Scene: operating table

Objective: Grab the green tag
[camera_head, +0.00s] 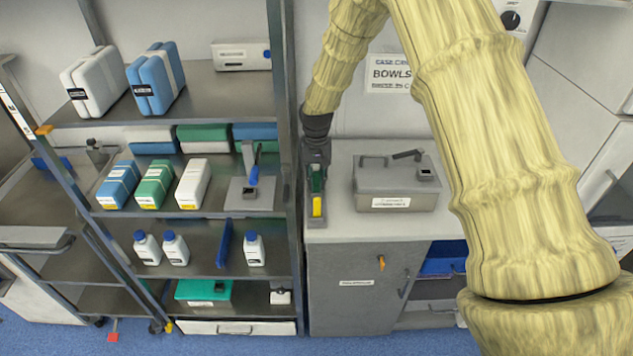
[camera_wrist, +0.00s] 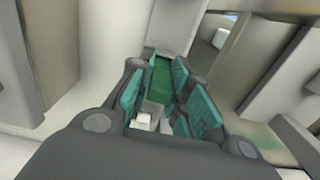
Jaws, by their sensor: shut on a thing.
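My gripper (camera_head: 316,172) points down at the left end of the grey counter, at the end of my yellow-sleeved arm. In the wrist view, the fingers of my gripper (camera_wrist: 160,98) have teal pads and are closed around a flat green piece, which I take as the green tag (camera_wrist: 160,78). In the head view, a green patch shows at the gripper, but I cannot tell tag from pads there. A yellow piece (camera_head: 318,206) in a small dark holder is just below the gripper. The fingers hide part of the tag.
A grey lidded metal box (camera_head: 395,190) stands on the counter (camera_head: 345,228) to the right of my gripper. A metal shelf rack (camera_head: 210,105) with packs and bottles is close on the left. The rack's upright post is near my gripper.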

